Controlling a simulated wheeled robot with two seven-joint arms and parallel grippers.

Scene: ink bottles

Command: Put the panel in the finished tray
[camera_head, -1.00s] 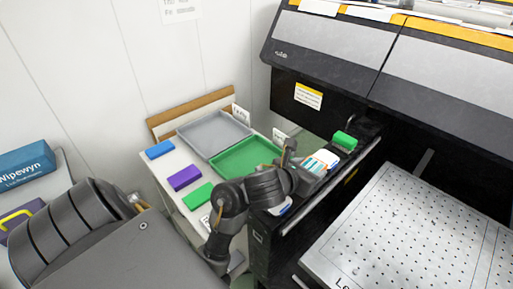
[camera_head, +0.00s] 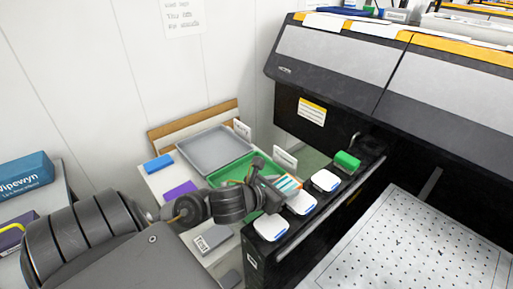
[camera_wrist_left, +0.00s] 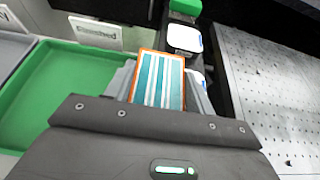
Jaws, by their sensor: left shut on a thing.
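The panel (camera_head: 289,183), with teal and white stripes and an orange edge, is in my left gripper (camera_head: 273,187). In the left wrist view the panel (camera_wrist_left: 158,82) sits between the two fingers, which are shut on it. A green tray (camera_head: 228,172) lies just left of and behind the gripper, partly hidden by it. In the left wrist view this green tray (camera_wrist_left: 72,88) is empty where it shows, and a small label stand (camera_wrist_left: 96,33) is at its far edge; its word is blurred. My right gripper is not in view.
An empty grey tray (camera_head: 212,150) lies behind the green one. Blue (camera_head: 158,164) and purple (camera_head: 180,189) blocks lie left of the trays. White-topped bottles (camera_head: 325,181) and a green-topped one (camera_head: 346,161) stand on the black printer ledge to the right.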

